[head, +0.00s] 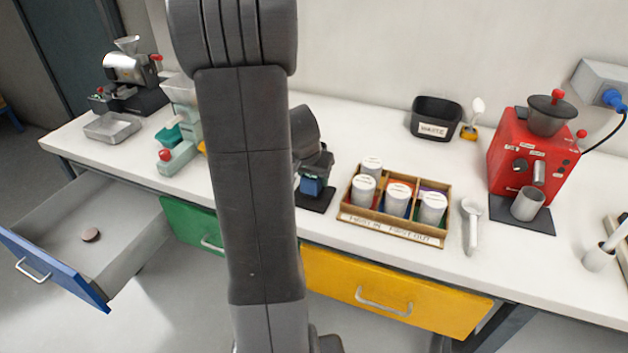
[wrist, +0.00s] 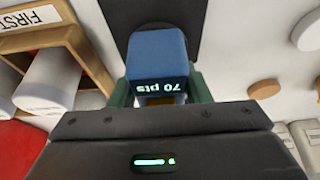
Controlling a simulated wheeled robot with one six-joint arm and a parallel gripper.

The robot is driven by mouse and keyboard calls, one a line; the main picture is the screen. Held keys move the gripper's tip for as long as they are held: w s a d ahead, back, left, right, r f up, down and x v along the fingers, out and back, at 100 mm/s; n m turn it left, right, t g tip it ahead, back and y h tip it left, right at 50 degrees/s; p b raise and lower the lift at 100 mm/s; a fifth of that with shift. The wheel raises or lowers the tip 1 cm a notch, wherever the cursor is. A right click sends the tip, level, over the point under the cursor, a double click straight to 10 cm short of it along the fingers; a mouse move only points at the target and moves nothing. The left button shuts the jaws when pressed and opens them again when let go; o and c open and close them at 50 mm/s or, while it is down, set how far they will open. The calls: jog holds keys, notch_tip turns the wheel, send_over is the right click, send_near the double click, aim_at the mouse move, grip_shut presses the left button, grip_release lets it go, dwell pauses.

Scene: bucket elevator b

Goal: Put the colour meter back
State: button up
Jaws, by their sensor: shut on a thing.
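The colour meter (wrist: 158,62) looks like a blue block marked "70 pts", upside down in the wrist view. My gripper (wrist: 160,90) is shut on it, with one green finger on each side. In the head view the blue block (head: 312,187) shows under my gripper (head: 314,174), over a dark mat (head: 318,201) near the counter's front edge. The dark mat (wrist: 122,16) also shows behind the meter in the wrist view. I cannot tell whether the meter touches the mat. My arm hides part of the counter to the left.
A wooden box (head: 440,238) of white jars stands just right of the mat. Further right are a scoop (head: 472,222) and a red machine (head: 520,160). A black waste bin (head: 436,118) stands behind. A blue-fronted drawer (head: 55,270) is open at left, with a brown disc (head: 90,235) inside.

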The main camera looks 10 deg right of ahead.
jog(key=shift+f, duration=0.55)
jog(key=shift+f+b, duration=0.2)
jog(key=shift+b, duration=0.1)
jog(key=o, duration=1.4)
jog(key=shift+r, duration=0.1)
jog(key=shift+r+p, duration=0.35)
jog(key=shift+r, duration=0.15)
jog(key=v, duration=1.1)
jog(key=shift+s+a+r, duration=0.1)
jog(key=shift+s+a, duration=0.1)
jog(key=shift+s, duration=0.05)
